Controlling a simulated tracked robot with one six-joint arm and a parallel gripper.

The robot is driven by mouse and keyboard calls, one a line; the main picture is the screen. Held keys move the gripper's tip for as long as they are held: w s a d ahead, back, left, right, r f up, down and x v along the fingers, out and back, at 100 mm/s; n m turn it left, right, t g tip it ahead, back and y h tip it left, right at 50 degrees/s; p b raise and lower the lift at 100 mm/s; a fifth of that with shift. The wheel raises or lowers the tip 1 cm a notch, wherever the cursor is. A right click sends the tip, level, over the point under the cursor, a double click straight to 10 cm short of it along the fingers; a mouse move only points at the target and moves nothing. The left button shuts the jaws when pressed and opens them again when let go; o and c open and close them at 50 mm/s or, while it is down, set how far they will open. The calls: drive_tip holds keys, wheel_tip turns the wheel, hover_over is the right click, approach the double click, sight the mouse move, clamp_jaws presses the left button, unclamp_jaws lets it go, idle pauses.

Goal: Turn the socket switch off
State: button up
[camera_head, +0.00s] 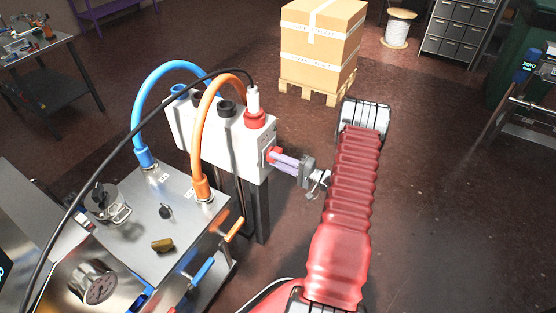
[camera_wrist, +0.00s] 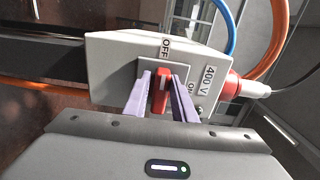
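The socket box (camera_head: 205,137) is a pale grey-white block on a dark post. It also fills the middle of the wrist view (camera_wrist: 115,62). Its red switch (camera_wrist: 160,92) sits on a grey plate on the box face. An OFF label (camera_wrist: 165,47) is above the switch and an ON label (camera_wrist: 191,88) is to its right. My gripper (camera_wrist: 162,88) has its two lilac fingers on either side of the switch handle, seemingly shut on it. In the head view, my gripper (camera_head: 277,160) reaches the box's right end and hides most of the switch.
A red plug (camera_head: 255,118) with a black cable is in the box top. Blue (camera_head: 147,95) and orange (camera_head: 203,115) hoses arch over to a metal cabinet (camera_head: 135,222) at left. A 400 V label (camera_wrist: 211,78) is beside the switch.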

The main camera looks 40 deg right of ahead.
drive_tip(key=o, duration=0.4)
drive_tip(key=v, duration=1.3)
drive_tip(key=shift+s, duration=0.4)
drive_tip(key=shift+d, duration=0.1)
